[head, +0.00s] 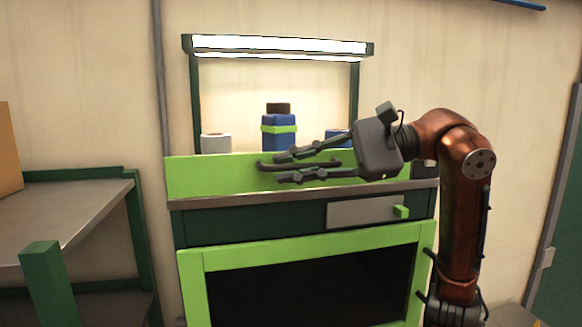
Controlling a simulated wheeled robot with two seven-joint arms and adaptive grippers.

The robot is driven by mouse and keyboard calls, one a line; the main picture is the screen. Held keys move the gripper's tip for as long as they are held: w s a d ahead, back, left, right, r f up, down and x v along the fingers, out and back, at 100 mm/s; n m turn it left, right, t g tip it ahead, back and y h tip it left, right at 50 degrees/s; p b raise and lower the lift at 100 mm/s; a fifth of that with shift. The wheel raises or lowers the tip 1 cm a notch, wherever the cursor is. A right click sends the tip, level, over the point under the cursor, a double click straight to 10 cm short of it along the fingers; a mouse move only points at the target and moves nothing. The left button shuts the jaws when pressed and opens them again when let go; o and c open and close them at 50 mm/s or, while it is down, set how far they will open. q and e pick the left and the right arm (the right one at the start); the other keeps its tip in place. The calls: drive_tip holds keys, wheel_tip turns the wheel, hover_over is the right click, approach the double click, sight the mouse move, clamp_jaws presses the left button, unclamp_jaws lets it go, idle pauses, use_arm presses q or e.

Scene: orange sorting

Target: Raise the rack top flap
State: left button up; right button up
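The rack's light green top flap (205,178) stands as an upright panel along the front of the rack's top, below the lamp. A dark bar handle (262,165) runs across its front. My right gripper (287,167) reaches in from the right in front of the flap. Its two fingers are spread, one above and one below the handle in the picture. I cannot tell whether they touch it. The gripper body covers the flap's right part. My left gripper is not in view.
Behind the flap are a blue bottle (278,140) with a green band, a pale roll (216,144) and a partly hidden blue item (337,138). A lit lamp bar (280,47) hangs above. A grey shelf (75,205) stands left. Below is a green-framed opening (193,285).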

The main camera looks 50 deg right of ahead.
drive_tip(key=v, duration=1.2)
idle(0.6)
